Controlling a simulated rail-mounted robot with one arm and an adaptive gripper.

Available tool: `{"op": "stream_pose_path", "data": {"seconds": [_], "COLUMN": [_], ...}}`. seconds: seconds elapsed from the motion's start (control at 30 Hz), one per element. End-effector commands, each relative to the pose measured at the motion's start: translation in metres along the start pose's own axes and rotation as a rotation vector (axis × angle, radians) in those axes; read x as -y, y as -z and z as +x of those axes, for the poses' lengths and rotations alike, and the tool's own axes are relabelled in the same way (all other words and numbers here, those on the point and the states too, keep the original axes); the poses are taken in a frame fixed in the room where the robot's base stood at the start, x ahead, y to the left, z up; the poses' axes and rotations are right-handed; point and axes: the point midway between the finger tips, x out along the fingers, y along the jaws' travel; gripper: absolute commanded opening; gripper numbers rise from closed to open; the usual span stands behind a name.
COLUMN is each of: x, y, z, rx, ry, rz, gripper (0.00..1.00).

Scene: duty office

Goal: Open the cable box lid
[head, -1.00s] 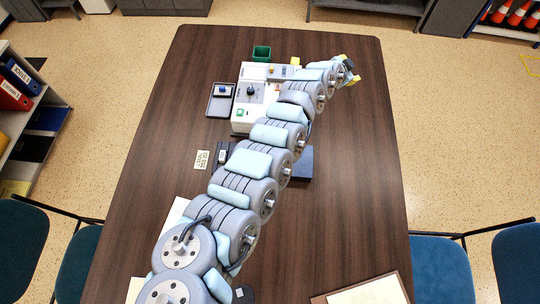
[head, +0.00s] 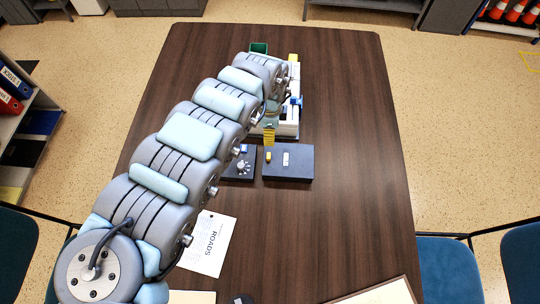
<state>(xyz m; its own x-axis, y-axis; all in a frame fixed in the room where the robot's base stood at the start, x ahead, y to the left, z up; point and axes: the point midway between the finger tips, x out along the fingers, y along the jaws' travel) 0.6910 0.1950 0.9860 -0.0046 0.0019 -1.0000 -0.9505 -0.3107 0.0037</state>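A low dark blue box (head: 288,168) lies on the table in the head view, with a pale label or handle and a small yellow piece on top. It looks shut; I cannot tell for sure that it is the cable box. My gripper (head: 269,130) is mostly hidden behind my arm. One yellow fingertip shows, pointing down just beyond the far left edge of the dark blue box. I cannot tell whether it touches the box or whether the gripper is open.
A dark box with a knob (head: 241,167) stands left of the blue box, partly hidden. A green container (head: 259,47) is farther back. A paper marked ROADS (head: 208,245) lies nearer.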

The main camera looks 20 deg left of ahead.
Motion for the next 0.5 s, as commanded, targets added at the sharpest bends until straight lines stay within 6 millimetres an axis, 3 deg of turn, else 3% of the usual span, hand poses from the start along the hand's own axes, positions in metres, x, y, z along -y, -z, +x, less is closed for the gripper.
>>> {"op": "stream_pose_path", "data": {"seconds": [0.27, 0.5], "x": [0.001, 0.001], "y": [0.003, 0.003], "z": [0.031, 0.071], "rx": [-0.007, -0.007], "ry": [0.002, 0.002], "rz": [-0.001, -0.002], "gripper": [0.59, 0.59]}}
